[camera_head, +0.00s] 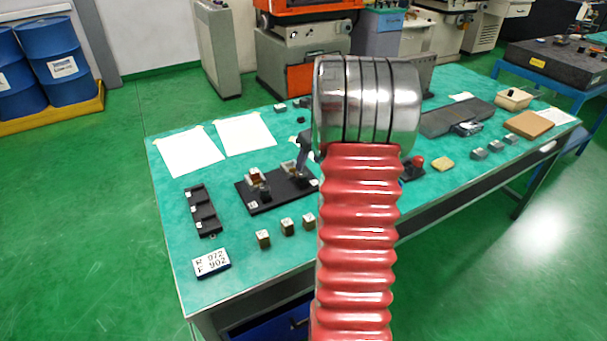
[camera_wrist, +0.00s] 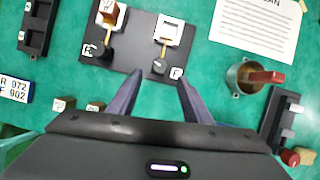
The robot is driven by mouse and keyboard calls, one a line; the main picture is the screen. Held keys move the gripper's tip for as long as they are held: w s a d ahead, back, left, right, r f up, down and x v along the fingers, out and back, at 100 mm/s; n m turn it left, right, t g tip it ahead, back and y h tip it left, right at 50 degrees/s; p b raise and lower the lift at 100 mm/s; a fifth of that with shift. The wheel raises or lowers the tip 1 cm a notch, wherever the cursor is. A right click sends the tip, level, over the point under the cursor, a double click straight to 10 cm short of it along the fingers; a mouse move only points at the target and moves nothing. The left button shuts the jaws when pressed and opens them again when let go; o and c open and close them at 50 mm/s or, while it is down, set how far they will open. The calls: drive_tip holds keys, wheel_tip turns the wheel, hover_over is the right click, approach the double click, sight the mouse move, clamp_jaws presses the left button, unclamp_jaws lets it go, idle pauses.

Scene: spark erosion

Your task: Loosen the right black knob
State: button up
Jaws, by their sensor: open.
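A black fixture plate (camera_wrist: 130,62) lies on the green table and carries two white-framed holders. The right holder (camera_wrist: 168,30) looks empty, with a brass-coloured rod running to the right black knob (camera_wrist: 159,67), beside a tag marked F. The left holder holds a brown block (camera_wrist: 107,8), with the left black knob (camera_wrist: 104,51) below it. My gripper (camera_wrist: 160,75) is open, its two dark fingers pointing at the plate. In the wrist view, the right knob lies between the fingertips with gaps both sides; height above it is unclear. In the head view, my arm hides the plate's right end (camera_head: 250,207).
A black compartment tray (camera_head: 203,212) and a number plate (camera_head: 211,262) lie left of the fixture. Small brass-coloured blocks (camera_head: 263,239) stand in front. Right of the fixture are a grey round pot (camera_wrist: 238,82) and a black stand (camera_wrist: 270,120). Paper sheets (camera_head: 245,134) lie behind.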

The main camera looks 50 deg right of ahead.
sight(302, 176)
drive_tip(key=x, duration=0.8)
drive_tip(key=shift+f, duration=0.15)
drive_tip(key=shift+c, duration=0.7)
drive_tip(key=c, duration=0.9)
